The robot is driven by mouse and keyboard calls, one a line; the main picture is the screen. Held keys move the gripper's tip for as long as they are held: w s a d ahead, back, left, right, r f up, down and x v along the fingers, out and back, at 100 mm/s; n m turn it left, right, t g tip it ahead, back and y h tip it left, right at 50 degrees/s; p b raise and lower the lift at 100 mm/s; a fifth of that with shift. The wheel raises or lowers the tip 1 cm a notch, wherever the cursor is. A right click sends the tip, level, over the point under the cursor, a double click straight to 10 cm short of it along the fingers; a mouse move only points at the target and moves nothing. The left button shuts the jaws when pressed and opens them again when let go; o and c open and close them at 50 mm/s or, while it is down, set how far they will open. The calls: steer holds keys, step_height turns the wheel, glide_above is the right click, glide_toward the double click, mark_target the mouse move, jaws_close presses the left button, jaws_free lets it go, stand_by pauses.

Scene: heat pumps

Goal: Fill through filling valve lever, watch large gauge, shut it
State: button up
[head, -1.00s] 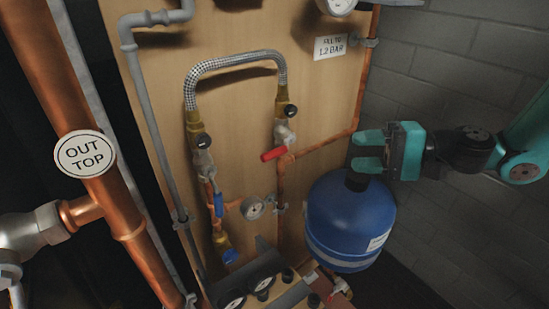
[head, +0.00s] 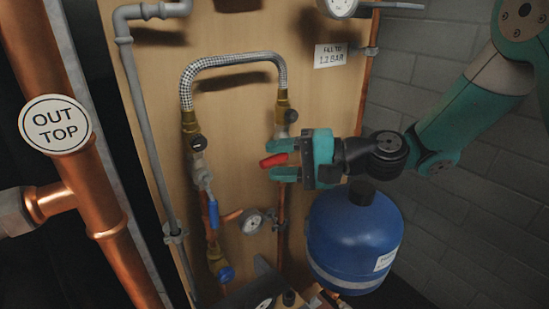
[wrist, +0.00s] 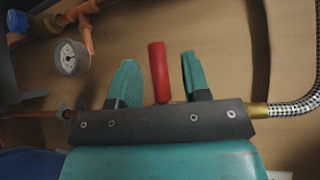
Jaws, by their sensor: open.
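A red lever (head: 272,161) sits on the right leg of the piping, below a braided hose (head: 232,60). My gripper (head: 277,160) is open at the lever, with one finger above it and one below in the head view. In the wrist view the red lever (wrist: 157,70) stands between the two teal fingers (wrist: 160,78), with a gap visible on each side. The valve body is hidden behind my gripper. A large gauge (head: 340,6) is cut off at the top edge, so its reading cannot be told. A sign (head: 330,55) beside it reads "FILL TO 1.2 BAR".
A blue tank (head: 350,240) stands below my arm. A blue lever (head: 213,214) and a small gauge (head: 250,221) are lower left of my gripper. A copper pipe (head: 85,190) labelled "OUT TOP" fills the left. A grey brick wall (head: 420,60) bounds the right.

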steer(key=shift+w+a+f, duration=0.1)
steer(key=shift+a, duration=0.5)
jaws_close()
